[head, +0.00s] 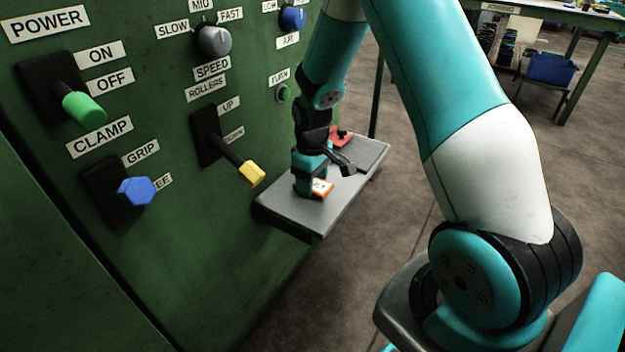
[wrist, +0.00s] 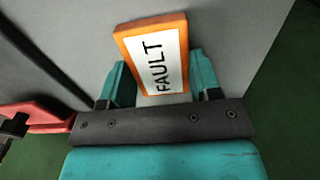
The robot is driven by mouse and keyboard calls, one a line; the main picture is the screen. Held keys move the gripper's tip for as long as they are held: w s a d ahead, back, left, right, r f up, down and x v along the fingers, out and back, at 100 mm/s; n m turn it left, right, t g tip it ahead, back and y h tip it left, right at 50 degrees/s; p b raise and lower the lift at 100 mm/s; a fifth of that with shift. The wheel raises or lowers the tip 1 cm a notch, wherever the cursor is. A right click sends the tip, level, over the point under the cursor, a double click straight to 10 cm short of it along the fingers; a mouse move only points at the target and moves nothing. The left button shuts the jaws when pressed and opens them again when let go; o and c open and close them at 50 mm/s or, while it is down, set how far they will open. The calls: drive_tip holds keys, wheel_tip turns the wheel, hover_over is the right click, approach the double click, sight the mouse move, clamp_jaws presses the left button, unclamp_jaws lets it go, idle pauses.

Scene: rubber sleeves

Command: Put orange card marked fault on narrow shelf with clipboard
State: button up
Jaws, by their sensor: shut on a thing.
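The orange card (wrist: 152,55) has a white face reading FAULT and sits between the fingertips of my gripper (wrist: 160,85). My gripper is shut on it. In the head view my gripper (head: 312,185) is low over the grey shelf (head: 290,216), with the orange card (head: 321,188) partly hidden by it. The card is close to the shelf's top; I cannot tell whether it touches. No clipboard can be made out in either view.
A red thing with a black knob (head: 340,134) lies at the shelf's far end; a red part (wrist: 38,117) shows at left in the wrist view. The green control panel (head: 150,250) with levers borders the shelf. A table (head: 560,12) and blue bin (head: 551,68) stand behind.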

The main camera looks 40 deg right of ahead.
drive_tip(key=o, duration=0.9)
wheel_tip(320, 180, up, 12)
drive_tip(key=p, duration=0.4)
drive_tip(key=s+a+r+n+y, duration=0.1)
drive_tip(key=s+a+r, duration=0.35)
drive_tip(key=a, duration=0.25)
drive_tip(key=s+a+r+y, duration=0.1)
drive_tip(key=s+a+r, duration=0.2)
drive_tip(key=a+r, duration=0.25)
drive_tip(key=s+a+r, duration=0.1)
drive_tip(key=s+a, duration=0.2)
drive_tip(key=s, duration=0.2)
drive_tip(key=s+a+r+n+y, duration=0.1)
drive_tip(key=s+a+r, duration=0.1)
drive_tip(key=s, duration=0.3)
drive_tip(key=s+a+r+n+y, duration=0.1)
drive_tip(key=s+a, duration=0.3)
drive_tip(key=s, duration=0.1)
drive_tip(key=shift+s+a+r, duration=0.15)
drive_tip(key=shift+s+a, duration=0.15)
drive_tip(key=shift+s, duration=0.05)
drive_tip(key=shift+r, duration=0.1)
wheel_tip(320, 180, up, 25)
drive_tip(key=p, duration=2.5)
drive_tip(key=shift+r+p, duration=0.2)
drive_tip(key=shift+p, duration=0.15)
